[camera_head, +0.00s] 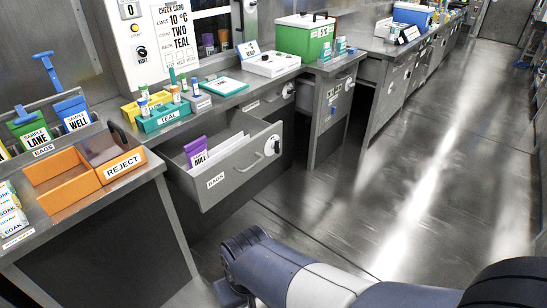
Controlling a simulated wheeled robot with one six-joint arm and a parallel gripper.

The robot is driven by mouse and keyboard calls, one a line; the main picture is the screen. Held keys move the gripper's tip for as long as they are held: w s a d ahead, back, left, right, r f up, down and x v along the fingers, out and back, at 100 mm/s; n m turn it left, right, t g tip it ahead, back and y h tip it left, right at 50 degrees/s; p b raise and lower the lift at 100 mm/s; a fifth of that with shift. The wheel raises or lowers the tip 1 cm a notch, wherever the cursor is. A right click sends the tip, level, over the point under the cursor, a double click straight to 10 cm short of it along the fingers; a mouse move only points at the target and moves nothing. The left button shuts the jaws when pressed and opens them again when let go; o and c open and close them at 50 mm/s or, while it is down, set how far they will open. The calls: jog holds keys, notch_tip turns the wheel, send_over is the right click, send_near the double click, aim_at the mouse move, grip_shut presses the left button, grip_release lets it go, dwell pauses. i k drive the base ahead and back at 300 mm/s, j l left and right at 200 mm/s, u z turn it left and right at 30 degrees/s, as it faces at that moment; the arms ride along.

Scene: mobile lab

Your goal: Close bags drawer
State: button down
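The bags drawer (233,166) is a grey metal drawer under the counter, left of centre in the head view. It stands pulled out and open. A "BAGS" label is on the left of its front, and a light handle (272,146) is on the right. A purple packet marked "MILL" (196,152) and white sheets or bags (225,146) stand inside it. My arm crosses the lower right of the view, in front of the drawer and apart from it. My gripper is not visible; the arm's end runs out at the bottom edge.
An orange "REJECT" bin (122,166) sits on the counter left of the drawer. A teal rack (163,118) and a green box (303,37) stand on the counter behind. The floor (400,160) to the right is clear.

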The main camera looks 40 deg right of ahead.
aim_at(238, 142)
jog(key=z, duration=0.8)
jog(key=i+l+z, duration=0.1)
jog(key=i+z, duration=0.15)
jog(key=i, duration=0.25)
jog(key=i+z, duration=0.25)
jog(key=i, duration=0.25)
